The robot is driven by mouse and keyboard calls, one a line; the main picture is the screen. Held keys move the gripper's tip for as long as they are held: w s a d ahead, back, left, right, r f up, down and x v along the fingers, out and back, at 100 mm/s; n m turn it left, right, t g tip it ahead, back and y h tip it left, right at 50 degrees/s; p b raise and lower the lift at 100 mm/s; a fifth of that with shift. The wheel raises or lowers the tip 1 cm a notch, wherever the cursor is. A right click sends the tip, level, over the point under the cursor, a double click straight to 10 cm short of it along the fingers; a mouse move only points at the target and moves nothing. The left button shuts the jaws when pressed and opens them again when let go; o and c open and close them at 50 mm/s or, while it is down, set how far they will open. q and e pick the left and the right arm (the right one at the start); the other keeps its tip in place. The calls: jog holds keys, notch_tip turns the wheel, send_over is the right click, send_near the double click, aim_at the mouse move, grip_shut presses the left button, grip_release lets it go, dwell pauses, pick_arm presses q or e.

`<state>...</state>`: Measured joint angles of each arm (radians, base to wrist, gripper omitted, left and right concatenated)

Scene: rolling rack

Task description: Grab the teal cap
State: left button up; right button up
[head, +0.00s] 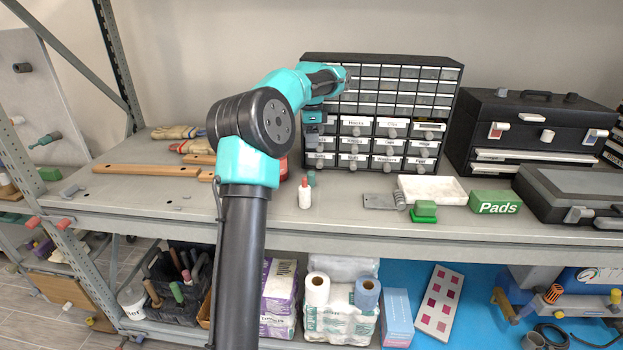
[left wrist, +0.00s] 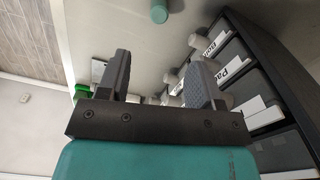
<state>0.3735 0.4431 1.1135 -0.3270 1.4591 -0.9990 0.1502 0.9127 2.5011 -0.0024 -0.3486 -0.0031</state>
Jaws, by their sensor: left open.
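My left gripper (head: 312,143) points down in front of the drawer cabinet, above the cap. In the left wrist view my left gripper (left wrist: 162,58) has its two fingers spread with nothing between them. My right gripper is in neither view.
A dark drawer cabinet (head: 384,58) stands close behind the cap. A red object (head: 283,167) is partly hidden behind my arm. To the right are a grey metal plate (head: 379,201), a white tray (head: 432,197), green blocks and a black toolbox (head: 530,110). The shelf in front is mostly clear.

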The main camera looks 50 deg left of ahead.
aim_at(311, 173)
pick_arm(q)
notch_tip(311, 173, down, 10)
jog(key=shift+r, duration=0.2)
jog(key=shift+f, duration=0.1)
jog(key=shift+d+f, duration=0.1)
jog(key=shift+f, duration=2.4)
jog(key=shift+c, duration=0.3)
jog(key=c, duration=0.9)
